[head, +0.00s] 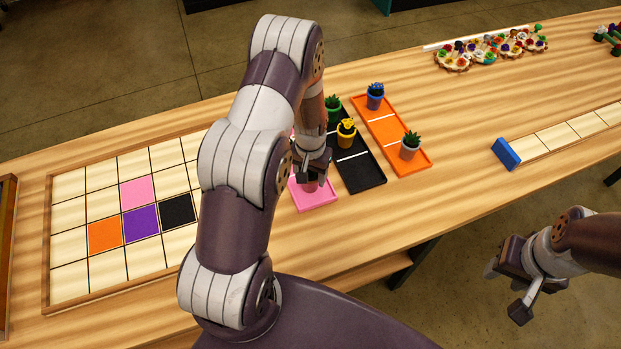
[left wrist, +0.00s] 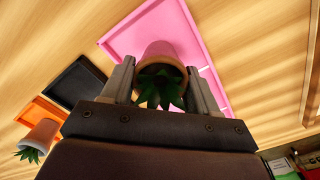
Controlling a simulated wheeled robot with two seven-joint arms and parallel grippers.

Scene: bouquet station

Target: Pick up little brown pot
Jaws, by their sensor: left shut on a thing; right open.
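The little brown pot (left wrist: 158,54) with a spiky green plant is between the two fingers of my left gripper (left wrist: 160,85) in the left wrist view. The gripper is shut on it. The pot is over the pink tray (left wrist: 120,38); I cannot tell whether it touches the tray. In the head view my left gripper (head: 312,172) points down at the near end of the pink tray (head: 316,203), and the pot is mostly hidden by it. My right gripper (head: 507,290) is open and empty, off the table's front edge at lower right.
A grid board (head: 70,187) lies left; a blue block (head: 506,153) lies right.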

